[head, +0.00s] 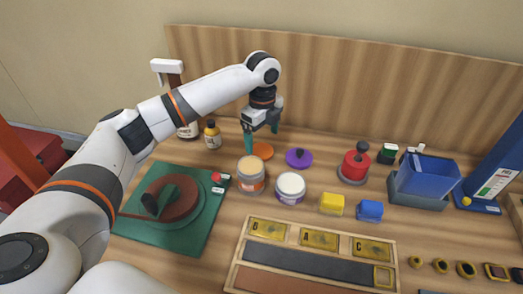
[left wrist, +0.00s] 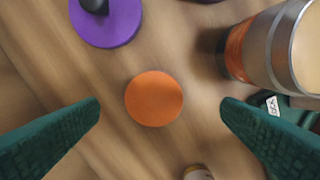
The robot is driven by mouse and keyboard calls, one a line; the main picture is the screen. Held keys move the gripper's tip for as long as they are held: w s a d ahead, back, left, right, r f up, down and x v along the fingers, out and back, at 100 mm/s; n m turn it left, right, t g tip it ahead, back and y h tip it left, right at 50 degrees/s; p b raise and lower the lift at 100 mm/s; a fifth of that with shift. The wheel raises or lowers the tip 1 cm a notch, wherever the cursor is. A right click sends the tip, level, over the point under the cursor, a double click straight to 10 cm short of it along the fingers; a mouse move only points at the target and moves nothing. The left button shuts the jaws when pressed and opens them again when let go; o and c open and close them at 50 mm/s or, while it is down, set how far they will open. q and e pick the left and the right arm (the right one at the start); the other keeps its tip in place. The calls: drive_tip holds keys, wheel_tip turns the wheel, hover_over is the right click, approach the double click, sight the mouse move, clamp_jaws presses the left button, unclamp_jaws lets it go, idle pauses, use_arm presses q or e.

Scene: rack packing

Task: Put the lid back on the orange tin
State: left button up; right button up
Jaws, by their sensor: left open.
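The orange lid (head: 263,150) is a flat round disc on the table, just behind the orange tin. It also shows in the left wrist view (left wrist: 154,98), flat, with no knob visible. The orange tin (head: 251,180) is a grey can with an orange band, upright and without a lid. It shows at the upper right of the left wrist view (left wrist: 236,48). My left gripper (head: 262,136) is open and empty above the orange lid. In the left wrist view its two green fingers (left wrist: 160,102) stand either side of the lid, apart from it. My right gripper is not in view.
A purple lid (head: 299,160) with a dark knob and a purple-banded tin (head: 290,194) stand close on the right. A small brown bottle (head: 212,138) stands left. Yellow (head: 332,204) and blue (head: 370,211) blocks lie right.

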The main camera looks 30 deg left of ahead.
sight(263, 151)
use_arm(q)
drive_tip(key=shift+w+a+f+p, duration=0.1)
drive_tip(key=shift+w+f+p, duration=0.1)
drive_tip(key=shift+f, duration=0.65)
drive_tip(key=shift+w+f+p, duration=0.1)
drive_tip(key=shift+f+p, duration=0.05)
drive_tip(key=shift+f, duration=0.75)
drive_tip(key=shift+w+a+f+p, duration=0.1)
drive_tip(key=shift+f+p, duration=0.1)
drive_tip(key=shift+f, duration=0.65)
drive_tip(key=shift+c, duration=0.2)
drive_tip(key=c, duration=1)
wheel_tip(263, 151, up, 10)
drive_tip(key=b, duration=0.1)
